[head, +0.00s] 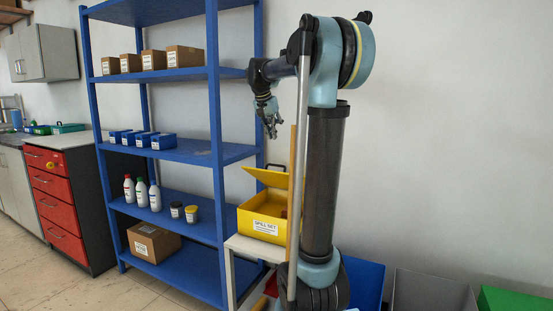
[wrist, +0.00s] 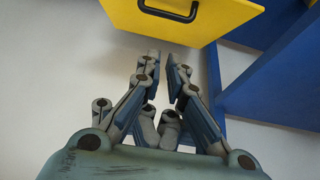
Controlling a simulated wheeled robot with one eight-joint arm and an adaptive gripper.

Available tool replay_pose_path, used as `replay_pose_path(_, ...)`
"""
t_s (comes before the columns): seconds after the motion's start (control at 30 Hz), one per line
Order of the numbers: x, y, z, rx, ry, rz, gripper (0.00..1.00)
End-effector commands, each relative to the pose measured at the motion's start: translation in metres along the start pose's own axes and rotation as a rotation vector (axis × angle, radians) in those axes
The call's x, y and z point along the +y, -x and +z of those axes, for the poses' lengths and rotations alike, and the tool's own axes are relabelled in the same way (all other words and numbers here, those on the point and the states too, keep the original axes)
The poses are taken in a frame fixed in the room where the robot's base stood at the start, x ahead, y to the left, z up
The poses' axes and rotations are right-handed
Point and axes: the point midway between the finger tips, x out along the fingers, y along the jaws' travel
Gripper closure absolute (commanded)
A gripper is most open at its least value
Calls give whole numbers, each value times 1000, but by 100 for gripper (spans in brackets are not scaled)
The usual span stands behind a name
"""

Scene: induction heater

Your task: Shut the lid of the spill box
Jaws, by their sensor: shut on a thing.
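The yellow spill box (head: 262,223) with a white "SPILL SET" label stands on a small white table. Its lid (head: 267,178) is raised at a slant, so the box is open. Brown contents show partly inside. A black handle (head: 277,167) sits at the lid's upper edge. In the wrist view the yellow lid (wrist: 215,15) and its black handle (wrist: 168,10) fill the top. My gripper (head: 272,130) is in the air above the lid, apart from it in the head view. In the wrist view its fingertips (wrist: 161,55) are drawn close together, with nothing visible between them.
A blue shelf rack (head: 215,130) with boxes and bottles stands left of the spill box, close to my gripper. The small white table (head: 245,245) is beside it. Blue, grey (head: 430,292) and green (head: 510,300) bins stand at the lower right. A bare wall lies behind.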

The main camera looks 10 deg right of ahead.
Motion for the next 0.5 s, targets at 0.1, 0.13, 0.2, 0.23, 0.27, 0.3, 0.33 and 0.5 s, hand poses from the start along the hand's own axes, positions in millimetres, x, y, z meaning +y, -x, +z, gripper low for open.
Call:
replay_pose_path(0.1,5,10,-15,-45,-5,-24,100)
replay_pose_path(0.13,5,11,-16,-52,-5,-29,100)
replay_pose_path(0.2,5,12,-19,-62,-5,-36,100)
replay_pose_path(0.23,6,12,-19,-64,-4,-37,100)
replay_pose_path(0.27,6,11,-20,-65,-4,-38,100)
replay_pose_path(0.3,5,8,-19,-66,-3,-39,100)
replay_pose_path(0.33,5,6,-19,-66,-3,-39,100)
replay_pose_path(0.5,4,-18,-17,-65,-4,-38,100)
